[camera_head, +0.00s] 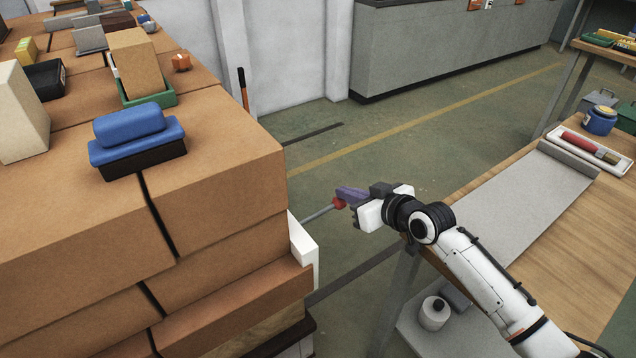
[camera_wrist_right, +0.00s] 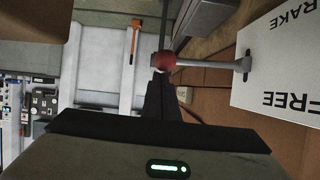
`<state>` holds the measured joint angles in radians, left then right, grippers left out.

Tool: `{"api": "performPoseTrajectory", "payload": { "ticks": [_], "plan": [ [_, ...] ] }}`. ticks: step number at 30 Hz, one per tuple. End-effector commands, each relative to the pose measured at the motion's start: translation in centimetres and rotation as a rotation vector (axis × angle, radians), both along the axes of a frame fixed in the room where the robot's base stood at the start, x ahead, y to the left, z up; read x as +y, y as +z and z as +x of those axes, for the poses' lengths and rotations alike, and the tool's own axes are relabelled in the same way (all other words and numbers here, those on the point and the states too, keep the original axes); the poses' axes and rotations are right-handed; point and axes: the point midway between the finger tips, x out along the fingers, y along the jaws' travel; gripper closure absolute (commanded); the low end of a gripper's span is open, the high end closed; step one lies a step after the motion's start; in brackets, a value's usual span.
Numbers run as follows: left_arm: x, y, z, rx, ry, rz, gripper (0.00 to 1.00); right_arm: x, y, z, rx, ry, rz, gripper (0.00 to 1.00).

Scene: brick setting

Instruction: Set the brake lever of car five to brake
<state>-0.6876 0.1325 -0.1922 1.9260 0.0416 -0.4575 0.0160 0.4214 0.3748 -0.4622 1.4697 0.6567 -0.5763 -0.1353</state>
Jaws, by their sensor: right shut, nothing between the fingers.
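The brake lever (camera_head: 318,214) is a grey rod with a red knob at its end. It sticks out sideways from a white plate (camera_head: 303,254) on the end of the brick-loaded car. In the right wrist view the plate (camera_wrist_right: 280,77) reads "BRAKE" and "FREE", and the rod (camera_wrist_right: 208,66) leaves it between the two words. My right gripper (camera_head: 354,198) is shut and empty, its fingertips at the red knob (camera_wrist_right: 164,61); whether they touch it I cannot tell. No car number is readable. My left gripper is not in view.
A wooden workbench (camera_head: 580,230) with a grey mat (camera_head: 530,205) stands right, under my right arm. Green floor lies between.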

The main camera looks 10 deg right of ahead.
Motion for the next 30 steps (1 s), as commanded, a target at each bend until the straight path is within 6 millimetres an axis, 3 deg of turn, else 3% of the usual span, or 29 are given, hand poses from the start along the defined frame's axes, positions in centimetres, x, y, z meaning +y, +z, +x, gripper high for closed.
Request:
{"api": "performPoseTrajectory", "payload": {
  "ticks": [3,12,30],
  "plan": [
    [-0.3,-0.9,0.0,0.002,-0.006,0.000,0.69,-0.6,-1.6,0.2,0.001,-0.004,-0.001,1.00],
    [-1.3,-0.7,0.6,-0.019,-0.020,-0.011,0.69,-0.7,-3.5,0.5,-0.002,0.001,-0.001,1.00],
    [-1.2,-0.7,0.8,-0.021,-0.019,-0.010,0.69,-0.7,-3.9,0.5,-0.002,0.001,-0.002,1.00]
  ]
}}
